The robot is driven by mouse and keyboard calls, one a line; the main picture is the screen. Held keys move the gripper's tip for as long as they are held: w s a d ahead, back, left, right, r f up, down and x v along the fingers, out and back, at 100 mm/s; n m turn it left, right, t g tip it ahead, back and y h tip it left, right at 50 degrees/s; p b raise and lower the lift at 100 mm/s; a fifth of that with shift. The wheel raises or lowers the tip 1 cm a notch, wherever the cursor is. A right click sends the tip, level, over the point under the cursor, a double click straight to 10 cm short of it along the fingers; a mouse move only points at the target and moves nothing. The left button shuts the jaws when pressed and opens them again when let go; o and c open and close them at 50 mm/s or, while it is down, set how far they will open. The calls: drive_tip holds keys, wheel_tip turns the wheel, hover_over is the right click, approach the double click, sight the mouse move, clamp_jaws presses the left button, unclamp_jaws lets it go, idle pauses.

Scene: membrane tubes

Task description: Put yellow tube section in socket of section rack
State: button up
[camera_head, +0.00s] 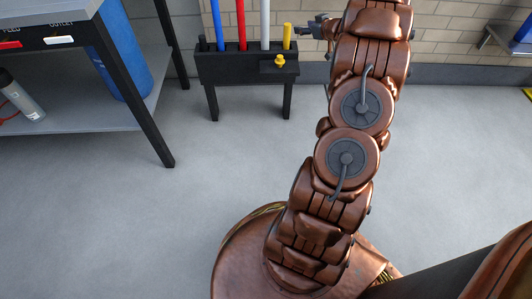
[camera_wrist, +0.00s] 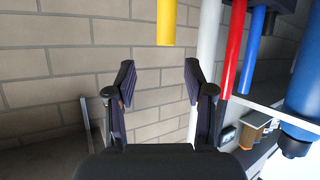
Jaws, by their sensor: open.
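The yellow tube section (camera_head: 287,37) stands upright at the right end of the black section rack (camera_head: 225,70). It is shorter than the tubes beside it. My gripper (camera_head: 302,30) is just to its right, near its upper part. In the wrist view, which looks upside down, my gripper (camera_wrist: 158,75) is open with nothing between its fingers. The yellow tube section (camera_wrist: 166,22) shows there at the top, beyond the fingertips, its free end apart from them. The rack's sockets are hidden by the tubes and the viewing angle.
Blue (camera_head: 217,25), red (camera_head: 241,25) and white (camera_head: 265,25) tubes stand left of the yellow one. A small yellow piece (camera_head: 280,60) sits on a black ledge at the rack's front. A brick wall is behind. A workbench (camera_head: 75,125) is at left; the floor before the rack is clear.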

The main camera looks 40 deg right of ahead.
drive_tip(key=w+a+r+m+g+h, duration=0.25)
drive_tip(key=a+r+h, duration=0.2)
drive_tip(key=r, duration=0.25)
drive_tip(key=s+a+r+g, duration=0.1)
drive_tip(key=s+a+g, duration=0.3)
drive_tip(key=s+a, duration=0.45)
drive_tip(key=s+a+f+n+g+y, duration=0.1)
drive_tip(key=s+a+g+y, duration=0.2)
drive_tip(key=s+a, duration=1.4)
drive_tip(key=s+a+f+n+g+y, duration=0.2)
drive_tip(key=s+a+g, duration=0.5)
drive_tip(key=s+a, duration=1.1)
drive_tip(key=a+y, duration=0.1)
drive_tip(key=a, duration=0.3)
drive_tip(key=shift+s+a, duration=0.15)
drive_tip(key=shift+a, duration=0.1)
